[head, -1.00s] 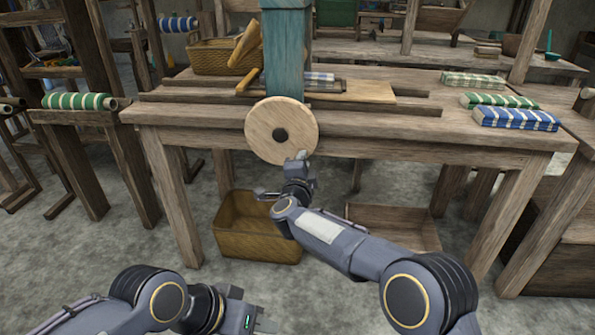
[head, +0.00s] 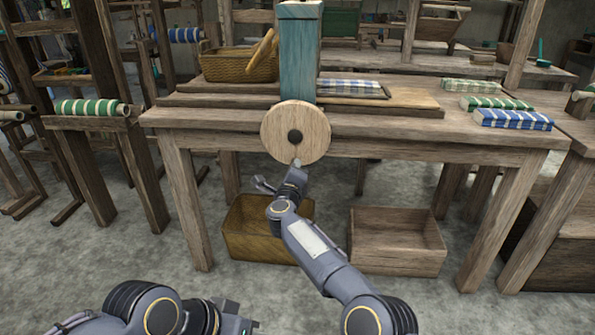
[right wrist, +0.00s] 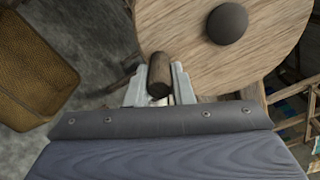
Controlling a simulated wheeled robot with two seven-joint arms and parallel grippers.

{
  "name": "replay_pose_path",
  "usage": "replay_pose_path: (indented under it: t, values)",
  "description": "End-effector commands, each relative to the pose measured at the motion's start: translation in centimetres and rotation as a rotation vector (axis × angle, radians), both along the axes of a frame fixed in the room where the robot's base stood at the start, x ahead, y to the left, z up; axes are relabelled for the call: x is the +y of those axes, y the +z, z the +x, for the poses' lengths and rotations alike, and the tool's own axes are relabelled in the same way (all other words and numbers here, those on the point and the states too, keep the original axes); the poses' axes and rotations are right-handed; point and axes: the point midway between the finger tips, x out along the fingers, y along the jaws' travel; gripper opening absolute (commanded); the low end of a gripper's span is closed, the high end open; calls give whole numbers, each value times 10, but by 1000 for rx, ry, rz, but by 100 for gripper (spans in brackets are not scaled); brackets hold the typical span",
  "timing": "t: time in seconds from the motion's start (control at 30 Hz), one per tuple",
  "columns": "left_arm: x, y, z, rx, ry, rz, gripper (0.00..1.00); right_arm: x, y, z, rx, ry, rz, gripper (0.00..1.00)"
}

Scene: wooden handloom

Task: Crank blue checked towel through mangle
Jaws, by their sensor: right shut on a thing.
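The mangle's blue-green post (head: 297,55) stands on the wooden table, with its round wooden crank wheel (head: 309,122) at the table's front edge. The blue checked towel (head: 352,87) lies flat on the board just right of the post; any part behind the post is hidden. My right gripper (head: 296,166) is at the bottom of the wheel. In the right wrist view its fingers are shut on the dark wooden crank handle (right wrist: 158,76), below the wheel's dark hub. My left gripper (head: 238,323) is low at the bottom edge, away from the mangle, its fingers hardly visible.
A wicker basket (head: 225,66) sits left of the post. Folded green and blue striped cloths (head: 513,120) lie at the table's right end. Below are a yellowish bin (head: 245,238) and a wooden crate (head: 398,257). Floor in front is bare.

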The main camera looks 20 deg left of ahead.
Motion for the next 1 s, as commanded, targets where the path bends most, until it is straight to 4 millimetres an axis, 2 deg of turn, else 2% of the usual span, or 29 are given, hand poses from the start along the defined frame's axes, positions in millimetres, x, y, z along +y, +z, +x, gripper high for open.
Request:
replay_pose_path:
  t: [0.03,0.73,0.77,0.9,1.0]
  values:
    - [0,-1,0,0,0,0,36,4,-5,-3,10,8,12,0]
    - [0,-1,0,0,0,0,36,7,-3,-4,30,10,77,0]
    - [0,-1,0,0,0,0,36,7,-3,-4,30,10,77,25]
    - [0,-1,0,0,0,0,36,6,-2,-4,29,8,78,42]
    - [0,-1,0,0,0,0,36,5,-1,-3,28,6,78,42]
